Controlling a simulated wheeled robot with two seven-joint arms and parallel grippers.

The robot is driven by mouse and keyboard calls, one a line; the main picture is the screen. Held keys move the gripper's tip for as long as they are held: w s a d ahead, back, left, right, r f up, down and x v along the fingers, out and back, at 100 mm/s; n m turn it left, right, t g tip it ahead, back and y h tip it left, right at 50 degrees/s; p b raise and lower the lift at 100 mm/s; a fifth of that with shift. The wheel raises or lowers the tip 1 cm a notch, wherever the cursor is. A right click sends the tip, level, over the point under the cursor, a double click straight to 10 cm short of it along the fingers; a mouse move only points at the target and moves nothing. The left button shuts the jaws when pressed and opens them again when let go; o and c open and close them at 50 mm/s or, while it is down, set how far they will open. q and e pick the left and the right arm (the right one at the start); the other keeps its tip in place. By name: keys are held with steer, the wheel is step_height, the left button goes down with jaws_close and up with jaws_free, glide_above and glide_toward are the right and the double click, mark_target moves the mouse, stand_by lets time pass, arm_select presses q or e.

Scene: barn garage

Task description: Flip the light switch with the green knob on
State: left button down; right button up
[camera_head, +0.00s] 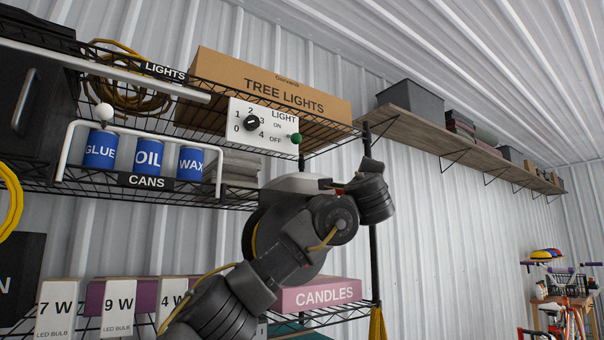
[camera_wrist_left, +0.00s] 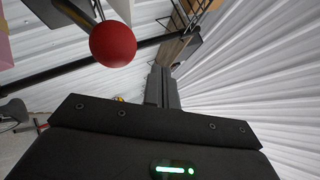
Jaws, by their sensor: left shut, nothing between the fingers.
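The white light panel (camera_head: 262,123) is at the shelf front, with "LIGHT", "ON" above "OFF", and a black dial (camera_head: 252,123) marked 0 to 4. The green knob (camera_head: 296,138) is at its lower right edge, by "OFF". My left arm rises from below, its wrist below and right of the panel; its fingertips cannot be made out there. In the left wrist view my left gripper (camera_wrist_left: 164,72) is shut and empty. A red ball knob (camera_wrist_left: 113,44) is close by, left of the fingers and apart from them in the picture. The green knob is not seen there.
A tree lights box (camera_head: 280,90) sits above the panel. A white rail (camera_head: 90,123) with a white ball runs before the blue cans (camera_head: 148,156) at left. A black rack post (camera_head: 373,250) stands right of my arm. A wooden wall shelf (camera_head: 420,125) is farther right.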

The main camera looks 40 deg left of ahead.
mark_target(293, 138)
arm_select(q)
steer(key=s+a+r+g+y, duration=0.1)
steer(key=s+a+g+y, duration=0.4)
steer(key=s+g+y, duration=0.5)
steer(key=shift+w+a+r+t+h+p, duration=0.2)
steer(key=shift+a+r+t+p, duration=0.15)
steer(key=shift+a+r+p, duration=1)
steer(key=shift+w+a+r+t+h+p, duration=0.1)
steer(key=shift+a+r+t+h+p, duration=0.15)
steer(key=shift+a+r+p, duration=1.1)
steer(key=shift+w+a+r+t+h+p, duration=0.15)
steer(key=shift+a+r+t+p, duration=0.35)
steer(key=shift+p, duration=1.5)
steer(key=shift+w+a, duration=0.1)
steer(key=shift+a, duration=0.05)
steer(key=shift+w, duration=0.1)
